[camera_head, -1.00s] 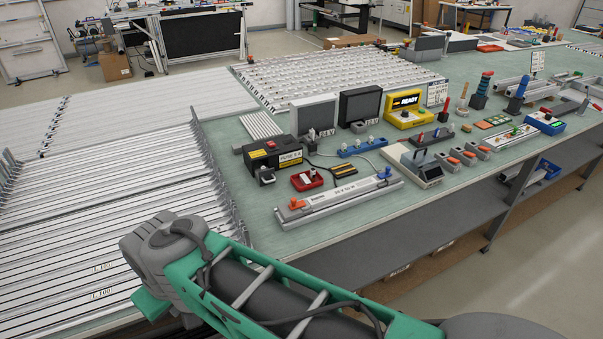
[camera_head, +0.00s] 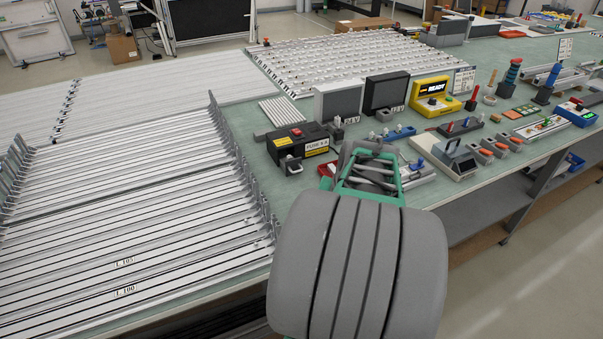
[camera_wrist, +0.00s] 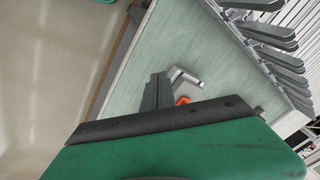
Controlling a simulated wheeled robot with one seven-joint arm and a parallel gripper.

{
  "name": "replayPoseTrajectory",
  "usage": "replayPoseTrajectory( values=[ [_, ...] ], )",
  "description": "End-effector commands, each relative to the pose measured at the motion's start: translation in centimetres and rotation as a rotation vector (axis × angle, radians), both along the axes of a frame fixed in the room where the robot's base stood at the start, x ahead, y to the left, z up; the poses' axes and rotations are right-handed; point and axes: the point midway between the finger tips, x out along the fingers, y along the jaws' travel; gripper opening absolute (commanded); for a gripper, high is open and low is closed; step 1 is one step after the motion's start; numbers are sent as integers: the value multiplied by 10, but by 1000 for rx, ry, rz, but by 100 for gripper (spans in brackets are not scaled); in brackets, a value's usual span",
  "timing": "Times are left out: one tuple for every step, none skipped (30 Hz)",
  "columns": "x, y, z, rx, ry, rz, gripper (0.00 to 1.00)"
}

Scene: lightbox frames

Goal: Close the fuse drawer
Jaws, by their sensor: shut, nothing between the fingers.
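The fuse unit (camera_head: 306,140) is a black box with a red button on top and yellow "FUSE" labels, left of middle on the bench in the head view. A small grey piece (camera_head: 291,165) juts from its near left side; how far the drawer stands out is too small to tell. My arm reaches toward the box's right side, and its end hides my fingertips in the head view. In the wrist view my gripper (camera_wrist: 158,92) is shut and empty above the green bench top, beside an orange clip (camera_wrist: 183,100). The fuse box is not recognisable there.
A slatted rack (camera_head: 130,220) with upright prongs fills the left. Green bench top is bare between rack and box.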

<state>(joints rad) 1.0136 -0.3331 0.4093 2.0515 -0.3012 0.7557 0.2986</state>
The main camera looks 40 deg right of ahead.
Motion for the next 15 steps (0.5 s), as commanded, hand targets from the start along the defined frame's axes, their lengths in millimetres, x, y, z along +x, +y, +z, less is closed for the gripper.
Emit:
replayPoseTrajectory(
  values=[
    [13,-17,7,11,-63,-80,0],
    [22,-24,13,18,-102,-123,0],
    [33,-30,20,32,-147,-173,0],
    [40,-33,25,43,-178,-211,0],
    [47,-36,31,55,-209,-246,0],
    [56,-39,38,74,-247,-292,0],
    [62,-41,43,90,-274,-328,0],
    [68,-42,48,108,-302,-363,0],
    [75,-44,54,133,-336,-414,0],
    [80,-44,59,155,-360,-452,0],
    [84,-45,63,177,-382,-491,0],
    [88,-45,67,205,-404,-538,0],
    [91,-45,70,224,-418,-571,0],
    [92,-46,71,240,-426,-598,0],
    [94,-46,71,255,-434,-625,0]
  ],
)
